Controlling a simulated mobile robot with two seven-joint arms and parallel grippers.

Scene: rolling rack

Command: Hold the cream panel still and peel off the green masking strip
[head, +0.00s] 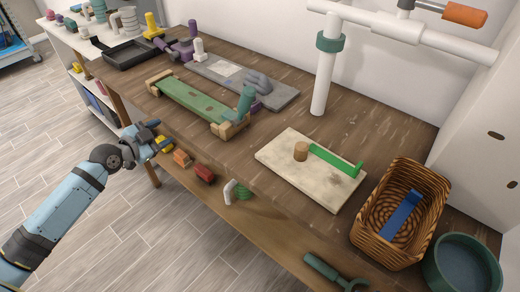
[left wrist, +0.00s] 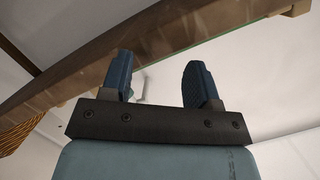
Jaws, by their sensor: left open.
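The cream panel (head: 292,178) lies flat on the wooden bench, right of the middle in the head view. A round wooden knob (head: 301,151) stands on it. The green masking strip (head: 334,161) lies along the panel's far right part, with one end standing up at the right edge. My left gripper (head: 154,134) is open and empty, off the front edge of the bench, far left of the panel. Its two dark fingers (left wrist: 158,82) show apart in the left wrist view, with nothing between them. My right gripper is not in view.
A wicker basket (head: 435,192) with a blue strip (head: 403,215) inside and a teal bowl (head: 462,266) stand right of the panel. A green board in a wooden frame (head: 194,104) and a grey slab (head: 273,101) lie to its left. A white pipe (head: 323,85) rises behind.

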